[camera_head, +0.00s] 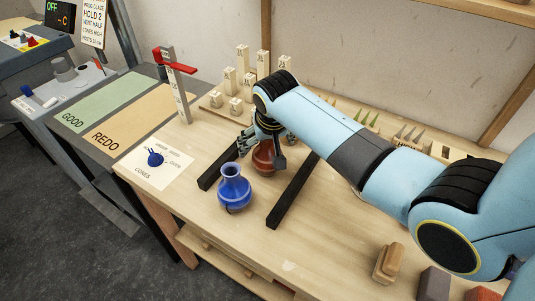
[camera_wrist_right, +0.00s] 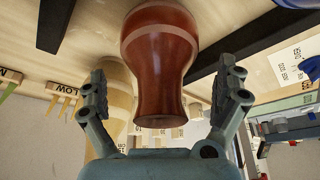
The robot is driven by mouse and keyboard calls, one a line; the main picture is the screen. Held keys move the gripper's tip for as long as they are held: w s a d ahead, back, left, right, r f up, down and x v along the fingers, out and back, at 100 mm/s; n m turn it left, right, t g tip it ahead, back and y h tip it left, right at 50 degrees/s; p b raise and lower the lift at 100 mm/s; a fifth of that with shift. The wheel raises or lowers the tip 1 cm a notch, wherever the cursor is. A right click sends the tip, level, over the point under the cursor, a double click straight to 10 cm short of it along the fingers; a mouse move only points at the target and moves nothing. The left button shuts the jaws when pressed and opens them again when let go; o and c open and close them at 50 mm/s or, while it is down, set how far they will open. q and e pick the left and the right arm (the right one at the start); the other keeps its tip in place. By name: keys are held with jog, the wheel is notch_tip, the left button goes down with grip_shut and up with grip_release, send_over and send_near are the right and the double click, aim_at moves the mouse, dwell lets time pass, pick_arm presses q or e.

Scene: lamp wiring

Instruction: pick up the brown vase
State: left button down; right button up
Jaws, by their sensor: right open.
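The brown vase (camera_head: 264,158) stands on the wooden table between two black bars, partly hidden by my right gripper in the head view. In the right wrist view the vase (camera_wrist_right: 160,62) is large and central, its reddish-brown body between my fingers. My right gripper (camera_head: 264,145) is open, its fingers (camera_wrist_right: 163,95) on either side of the vase with gaps showing between them and it. My left gripper is not in view.
A blue vase (camera_head: 235,189) stands in front, near black bars (camera_head: 293,190) and (camera_head: 219,171). A white card (camera_head: 155,158) lies left. Small labelled blocks (camera_head: 243,62) stand behind. A wooden block (camera_head: 389,263) sits at front right. The table's front middle is clear.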

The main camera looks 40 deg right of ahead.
jog(key=shift+w+d+f, duration=0.1)
jog(key=shift+w+f, duration=0.1)
jog(key=shift+f, duration=0.45)
jog(key=c, duration=1.8)
jog(key=shift+r, duration=0.1)
jog(key=shift+c, duration=0.5)
jog(key=shift+r, duration=0.1)
